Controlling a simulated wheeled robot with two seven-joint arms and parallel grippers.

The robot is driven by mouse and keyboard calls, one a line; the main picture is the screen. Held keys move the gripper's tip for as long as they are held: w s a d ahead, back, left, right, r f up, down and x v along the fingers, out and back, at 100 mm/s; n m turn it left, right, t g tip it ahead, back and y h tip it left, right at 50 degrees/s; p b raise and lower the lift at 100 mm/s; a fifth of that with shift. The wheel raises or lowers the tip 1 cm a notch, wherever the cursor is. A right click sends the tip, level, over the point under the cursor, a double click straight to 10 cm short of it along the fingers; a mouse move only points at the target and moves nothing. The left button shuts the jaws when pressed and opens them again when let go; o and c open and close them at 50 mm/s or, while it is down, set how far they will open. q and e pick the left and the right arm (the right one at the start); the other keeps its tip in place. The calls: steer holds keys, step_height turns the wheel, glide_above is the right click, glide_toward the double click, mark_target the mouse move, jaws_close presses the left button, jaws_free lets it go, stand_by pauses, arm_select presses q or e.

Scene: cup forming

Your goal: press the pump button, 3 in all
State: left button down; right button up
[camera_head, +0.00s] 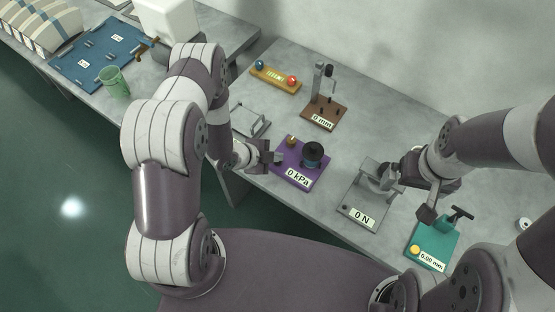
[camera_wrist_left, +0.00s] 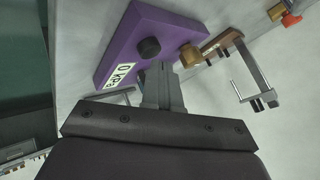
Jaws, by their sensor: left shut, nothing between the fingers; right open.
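The purple pump base (camera_head: 307,181) stands on the bench with a label reading "0 kPa" (camera_head: 298,177). It carries a dark round cylinder (camera_head: 312,154) and a small brass part (camera_head: 291,141). My left gripper (camera_head: 277,158) is shut and empty, low over the base's left side. In the left wrist view its closed fingertips (camera_wrist_left: 159,72) point at the purple base (camera_wrist_left: 124,47), close to a black round knob (camera_wrist_left: 149,47). I cannot tell if they touch. My right gripper (camera_head: 408,190) is open, beside the grey "0 N" device (camera_head: 365,204).
A brown "0 mm" stand (camera_head: 324,113) and a yellow block with blue and red knobs (camera_head: 275,79) stand behind. A small metal frame (camera_head: 250,121) is left of the pump. A teal gauge (camera_head: 432,241) is at front right. A green cup (camera_head: 115,82) stands far left.

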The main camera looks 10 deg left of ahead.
arm_select(q)
steer(key=shift+f+b, duration=0.45)
steer(key=shift+f, duration=0.05)
stand_by(0.4)
stand_by(0.3)
steer(key=shift+r+p, duration=0.75)
steer(key=shift+r, duration=0.2)
step_height(320, 180, up, 5)
steer(key=p, duration=0.4)
stand_by(2.1)
